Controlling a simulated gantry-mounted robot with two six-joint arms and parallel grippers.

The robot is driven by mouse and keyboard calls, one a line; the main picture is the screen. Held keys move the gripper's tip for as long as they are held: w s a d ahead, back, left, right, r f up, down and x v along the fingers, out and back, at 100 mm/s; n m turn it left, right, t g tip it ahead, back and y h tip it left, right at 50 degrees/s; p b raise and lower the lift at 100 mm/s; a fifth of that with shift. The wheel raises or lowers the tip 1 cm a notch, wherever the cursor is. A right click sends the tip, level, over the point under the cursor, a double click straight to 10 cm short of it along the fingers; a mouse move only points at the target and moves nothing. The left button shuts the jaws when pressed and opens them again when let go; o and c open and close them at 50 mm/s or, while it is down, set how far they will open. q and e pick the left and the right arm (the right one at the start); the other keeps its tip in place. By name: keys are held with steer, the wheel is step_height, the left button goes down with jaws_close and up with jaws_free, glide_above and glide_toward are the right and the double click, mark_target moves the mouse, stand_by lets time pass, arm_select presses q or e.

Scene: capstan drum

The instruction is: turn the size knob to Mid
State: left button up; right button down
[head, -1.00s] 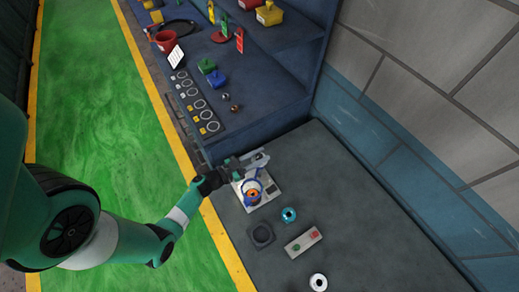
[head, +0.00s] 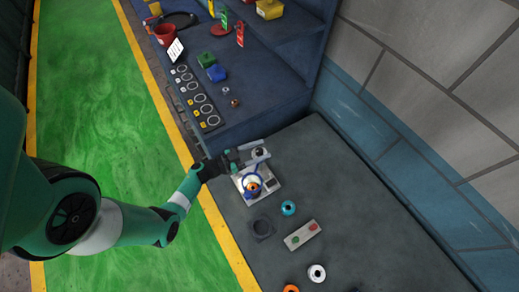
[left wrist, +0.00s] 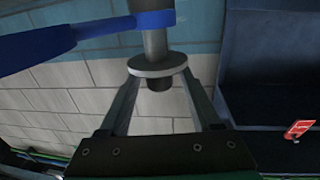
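The capstan device (head: 266,196) has a pale base plate and stands on the grey table. A blue and orange round part (head: 252,186) sits on it. My left gripper (head: 262,153) is at its far side, its grey fingers apart on either side of a dark round top. In the left wrist view, which looks upside down, a grey flange with a dark stub (left wrist: 159,84) lies between the fingertips; contact cannot be told. A blue collar and bar (left wrist: 80,33) join its post. No knob markings are readable. My right gripper is not in view.
A dark square holder (head: 262,228), a teal ring (head: 288,208), a button box with red and green buttons (head: 302,235) and a white ring (head: 317,272) lie nearby. A blue shelf unit (head: 275,92) stands at the back left. The table's right part is clear.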

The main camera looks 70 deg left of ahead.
arm_select(q)
steer(key=s+p, duration=0.1)
steer(key=s, duration=1)
steer(key=shift+s+d, duration=0.3)
